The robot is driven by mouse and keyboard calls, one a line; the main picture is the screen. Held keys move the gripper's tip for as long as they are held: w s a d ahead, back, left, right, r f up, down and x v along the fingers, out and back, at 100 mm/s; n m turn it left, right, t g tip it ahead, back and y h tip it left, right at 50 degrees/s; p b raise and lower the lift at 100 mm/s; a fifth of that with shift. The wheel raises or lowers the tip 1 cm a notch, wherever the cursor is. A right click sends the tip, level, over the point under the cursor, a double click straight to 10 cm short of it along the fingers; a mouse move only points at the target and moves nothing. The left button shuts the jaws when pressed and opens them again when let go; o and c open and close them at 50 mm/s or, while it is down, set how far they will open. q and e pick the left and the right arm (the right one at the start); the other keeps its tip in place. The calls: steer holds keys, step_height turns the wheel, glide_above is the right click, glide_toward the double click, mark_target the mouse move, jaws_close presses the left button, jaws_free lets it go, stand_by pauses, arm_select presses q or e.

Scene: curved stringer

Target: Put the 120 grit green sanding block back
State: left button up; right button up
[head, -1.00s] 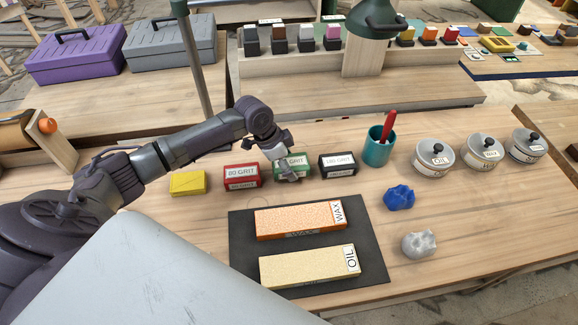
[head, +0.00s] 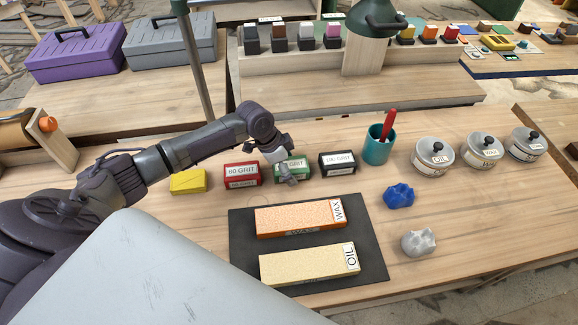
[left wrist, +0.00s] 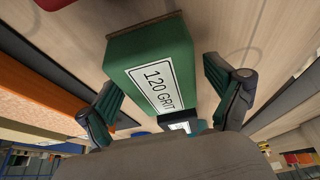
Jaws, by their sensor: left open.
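The green sanding block (head: 297,163), labelled 120 GRIT, stands on the workbench between the red 80 grit block (head: 242,175) and a black block (head: 338,163). My left gripper (head: 287,176) is low at the green block and partly covers its label in the head view. In the left wrist view the green block (left wrist: 150,55) lies between the two spread fingers of my left gripper (left wrist: 160,84), with a gap visible on its right side. Whether the left finger touches it I cannot tell. My right gripper is not in view.
A yellow block (head: 188,181) is left of the red one. In front lies a dark mat (head: 243,262) with wax and oil stones. A teal cup (head: 378,148), several lidded tins (head: 434,158) and blue (head: 399,196) and grey (head: 418,241) lumps are to the right.

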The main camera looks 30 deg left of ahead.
arm_select(q)
steer(key=v, duration=1.2)
steer(key=shift+b, duration=0.45)
